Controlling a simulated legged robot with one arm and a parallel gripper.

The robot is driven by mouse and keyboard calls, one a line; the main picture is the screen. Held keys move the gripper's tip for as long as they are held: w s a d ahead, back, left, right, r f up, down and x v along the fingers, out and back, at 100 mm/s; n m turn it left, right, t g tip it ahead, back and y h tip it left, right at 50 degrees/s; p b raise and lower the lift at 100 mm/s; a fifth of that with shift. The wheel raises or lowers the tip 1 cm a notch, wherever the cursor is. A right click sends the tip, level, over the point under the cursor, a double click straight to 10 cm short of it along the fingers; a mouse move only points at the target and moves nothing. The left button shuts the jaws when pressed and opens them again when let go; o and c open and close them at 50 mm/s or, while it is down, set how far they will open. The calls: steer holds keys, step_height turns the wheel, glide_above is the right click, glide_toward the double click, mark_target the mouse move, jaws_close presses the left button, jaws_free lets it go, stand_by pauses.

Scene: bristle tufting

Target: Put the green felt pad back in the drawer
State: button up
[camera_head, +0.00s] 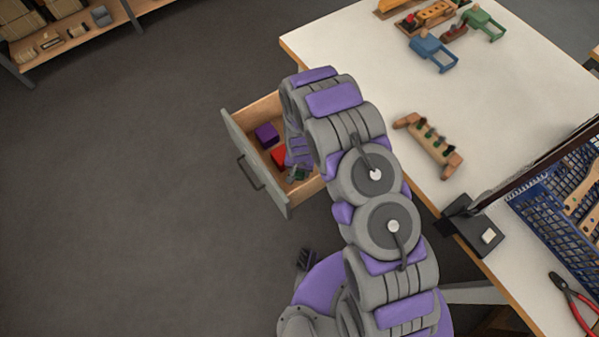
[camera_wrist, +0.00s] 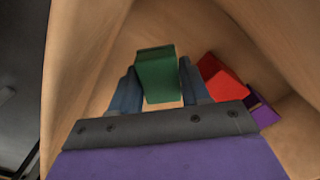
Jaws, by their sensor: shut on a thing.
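The green felt pad (camera_wrist: 156,75) is a small dark green block, seen in the wrist view between the two fingers of my gripper (camera_wrist: 157,88). My gripper is shut on it, inside the open drawer. In the head view the green pad (camera_head: 299,175) shows only as a small bit beside my gripper (camera_head: 297,168). The drawer (camera_head: 263,183) is pulled out from the table's left side and has a grey front and wooden walls. Whether the pad touches the drawer floor I cannot tell.
A red block (camera_head: 279,155) and a purple block (camera_head: 267,134) lie in the drawer; the red one (camera_wrist: 222,78) is just right of my fingers. The white tabletop (camera_head: 370,75) carries a wooden brush block (camera_head: 430,143), clamps and a blue crate (camera_head: 555,215).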

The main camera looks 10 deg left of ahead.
mark_target(299, 177)
steer(key=shift+d+f, duration=0.25)
steer(key=shift+f, duration=0.5)
steer(key=f, duration=0.1)
steer(key=f+b, duration=0.1)
steer(key=shift+a+f, duration=0.25)
steer(key=shift+f, duration=0.05)
steer(key=shift+a+f, duration=0.2)
steer(key=shift+f, duration=0.1)
steer(key=shift+a, duration=0.2)
steer(key=shift+d, duration=0.15)
steer(key=shift+d+f, duration=0.2)
steer(key=shift+d, duration=0.2)
steer(key=shift+a+f, duration=0.3)
steer(key=shift+f, duration=0.1)
steer(key=o, duration=0.9)
steer(key=shift+a, duration=0.1)
steer(key=o, duration=0.4)
steer(key=shift+d, duration=0.2)
steer(key=shift+r, duration=0.15)
